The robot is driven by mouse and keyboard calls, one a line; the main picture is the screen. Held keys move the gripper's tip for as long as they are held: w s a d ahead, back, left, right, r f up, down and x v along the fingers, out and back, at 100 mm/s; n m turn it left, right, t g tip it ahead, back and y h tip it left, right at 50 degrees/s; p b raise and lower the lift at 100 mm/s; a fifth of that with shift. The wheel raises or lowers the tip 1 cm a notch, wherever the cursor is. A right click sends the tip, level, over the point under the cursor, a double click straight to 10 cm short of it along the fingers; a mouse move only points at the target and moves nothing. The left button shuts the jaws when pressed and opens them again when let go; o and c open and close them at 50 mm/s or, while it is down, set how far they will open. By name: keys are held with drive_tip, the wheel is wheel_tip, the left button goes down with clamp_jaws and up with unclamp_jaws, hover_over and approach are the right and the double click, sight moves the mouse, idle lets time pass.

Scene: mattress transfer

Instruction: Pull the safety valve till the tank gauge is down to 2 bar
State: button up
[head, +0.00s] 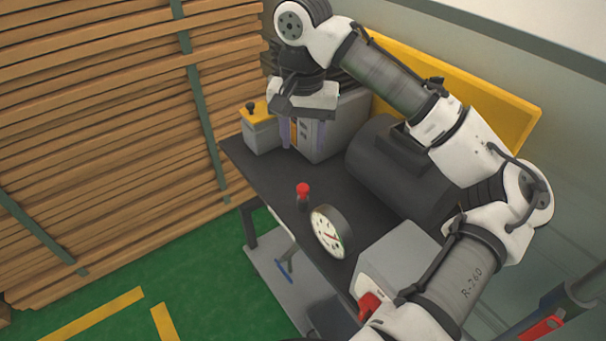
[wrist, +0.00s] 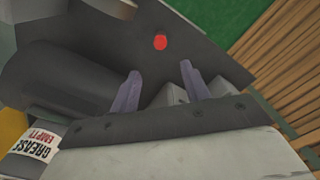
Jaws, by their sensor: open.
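The safety valve (head: 303,190) appears to be the upright dark post with a red knob, near the bench's front edge. Its red knob also shows in the wrist view (wrist: 160,42), ahead of the fingers and between their lines. The round white gauge (head: 328,232) stands just right of it; its needle shows, but I cannot read the value. The dark cylindrical tank (head: 385,160) lies behind them on the bench. My gripper (head: 304,142) is open and empty, with pale purple fingers, above the back left of the bench. In the wrist view its fingertips (wrist: 160,72) are apart, with nothing between them.
The dark bench (head: 262,173) also holds a grey box (head: 345,122), a smaller yellow-topped box (head: 259,130) and a grey box with a red switch (head: 402,255). A yellow panel (head: 495,95) stands behind. Stacked planks (head: 100,120) fill the left; green floor lies in front.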

sight(303, 187)
wheel_tip(303, 187, down, 12)
drive_tip(key=shift+f+p, duration=0.2)
drive_tip(key=shift+p, duration=0.55)
clamp_jaws()
